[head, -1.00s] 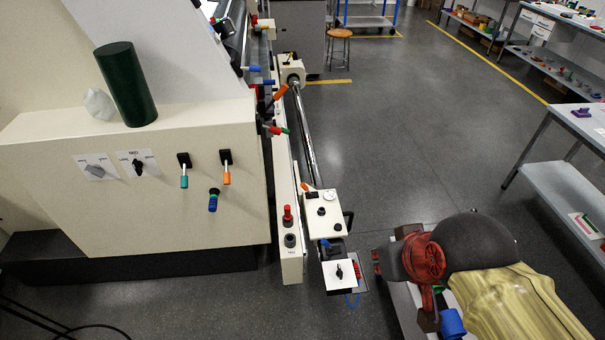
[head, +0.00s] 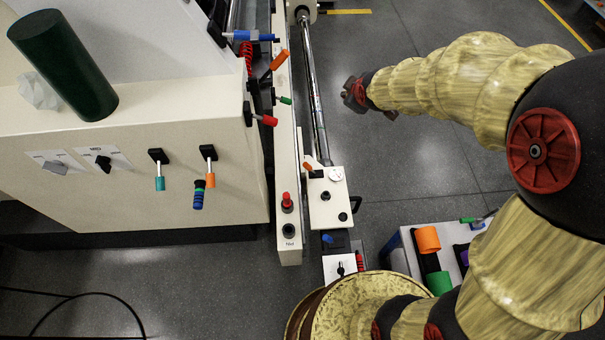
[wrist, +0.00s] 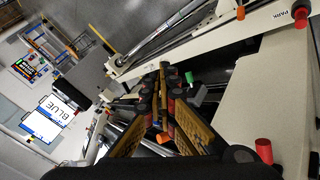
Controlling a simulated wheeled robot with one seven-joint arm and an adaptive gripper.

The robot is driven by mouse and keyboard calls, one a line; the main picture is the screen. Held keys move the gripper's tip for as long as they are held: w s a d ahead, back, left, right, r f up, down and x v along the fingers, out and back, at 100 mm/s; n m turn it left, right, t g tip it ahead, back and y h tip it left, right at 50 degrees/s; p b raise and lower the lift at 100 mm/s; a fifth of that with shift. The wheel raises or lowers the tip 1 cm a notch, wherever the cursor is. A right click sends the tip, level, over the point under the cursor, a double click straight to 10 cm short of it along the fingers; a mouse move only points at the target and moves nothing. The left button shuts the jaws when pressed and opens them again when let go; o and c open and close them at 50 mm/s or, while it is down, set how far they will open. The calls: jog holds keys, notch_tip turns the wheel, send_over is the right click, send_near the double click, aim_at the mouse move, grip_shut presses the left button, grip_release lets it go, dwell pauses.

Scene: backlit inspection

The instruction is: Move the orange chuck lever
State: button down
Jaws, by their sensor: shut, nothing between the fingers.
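An orange-handled lever (head: 279,61) stands tilted on the machine's side, left of the chrome shaft; it also shows in the wrist view (wrist: 163,137), low between my finger linkages. Another orange-handled lever (head: 211,180) hangs on the cream front panel, and a small orange handle (head: 308,166) sits by the shaft's near end. I cannot tell for certain which is the chuck lever. My gripper (head: 354,96) is over the aisle, right of the shaft and apart from all these levers. In the wrist view my fingers (wrist: 155,86) are close together with nothing held.
Close to the first lever are a green-handled lever (head: 285,100), a red-handled one (head: 266,120) and a blue one (head: 253,36). The chrome shaft (head: 315,95) runs between them and my gripper. A cart (head: 400,240) with coloured cylinders stands lower right. The aisle floor is clear.

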jog(key=w+a+f+n+t+y+p, duration=0.1)
jog(key=w+f+n, duration=0.25)
jog(key=f, duration=0.25)
jog(key=w+a+f+n, duration=0.2)
jog(key=w+f, duration=0.3)
jog(key=f, duration=0.1)
jog(key=n+t+y+p, duration=0.2)
jog(key=n+y, duration=0.2)
jog(key=n, duration=0.5)
send_over(310, 169)
jog(key=f, duration=2.5)
jog(key=shift+w+f, duration=0.15)
jog(key=shift+w, duration=0.05)
jog(key=s+a+f+n+t+y+p, duration=0.2)
jog(key=s+f+n, duration=0.2)
jog(key=s+f, duration=0.65)
jog(key=b+x, duration=0.1)
jog(key=x, duration=0.3)
jog(key=a+b+x, duration=0.1)
jog(key=b+x, duration=0.1)
jog(key=x, duration=0.2)
jog(key=shift+s+r, duration=0.1)
jog(key=shift+s, duration=0.1)
jog(key=d, duration=0.1)
jog(key=w+d+r, duration=0.1)
jog(key=shift+d+r+m, duration=0.25)
jog(key=shift+d+r, duration=0.25)
jog(key=shift+d, duration=0.1)
